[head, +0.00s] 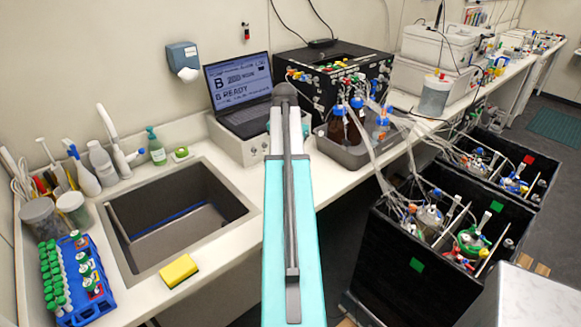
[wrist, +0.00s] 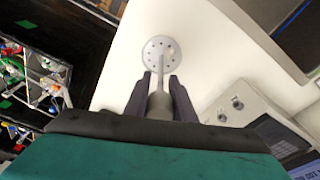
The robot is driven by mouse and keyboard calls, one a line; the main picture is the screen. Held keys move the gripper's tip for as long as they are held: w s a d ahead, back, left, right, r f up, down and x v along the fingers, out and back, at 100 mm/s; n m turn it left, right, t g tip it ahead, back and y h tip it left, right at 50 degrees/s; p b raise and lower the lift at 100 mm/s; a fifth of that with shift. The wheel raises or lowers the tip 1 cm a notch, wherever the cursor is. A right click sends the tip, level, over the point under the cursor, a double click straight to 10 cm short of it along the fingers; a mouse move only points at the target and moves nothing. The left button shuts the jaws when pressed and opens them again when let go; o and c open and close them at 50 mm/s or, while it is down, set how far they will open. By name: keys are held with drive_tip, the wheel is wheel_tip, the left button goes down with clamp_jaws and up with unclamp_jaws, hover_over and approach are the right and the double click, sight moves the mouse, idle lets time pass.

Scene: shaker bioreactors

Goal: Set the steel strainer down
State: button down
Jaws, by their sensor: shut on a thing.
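The steel strainer (wrist: 152,52) is a round, pale grey disc with small holes and a thin stem, seen in the wrist view. My gripper (wrist: 160,78) is shut on its stem, with one dark finger on each side. The disc is beyond the fingertips, over the white counter (wrist: 205,55). I cannot tell whether the disc touches the counter. In the head view my teal arm reaches forward up the middle, and the gripper and strainer are hidden.
The sink (head: 180,225) lies left of my arm, with a yellow sponge (head: 178,270) at its front edge. A laptop (head: 240,95) on a white box, a grey tray of bottles (head: 345,152) and black crates (head: 415,265) stand around.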

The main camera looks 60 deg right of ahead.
drive_tip(key=shift+f+b, duration=1)
drive_tip(key=shift+f, duration=0.75)
drive_tip(key=shift+f, duration=0.15)
drive_tip(key=c, duration=1.5)
unclamp_jaws()
drive_tip(key=shift+s+a+r+b, duration=0.1)
drive_tip(key=shift+a+r+b, duration=0.3)
drive_tip(key=shift+r, duration=1.65)
drive_tip(key=shift+w+a+r+b, duration=0.15)
drive_tip(key=shift+r+b, duration=0.35)
drive_tip(key=shift+r, duration=1.5)
drive_tip(key=shift+s+a+r+b, duration=0.15)
drive_tip(key=shift+a+r+b, duration=0.25)
drive_tip(key=shift+r, duration=1.65)
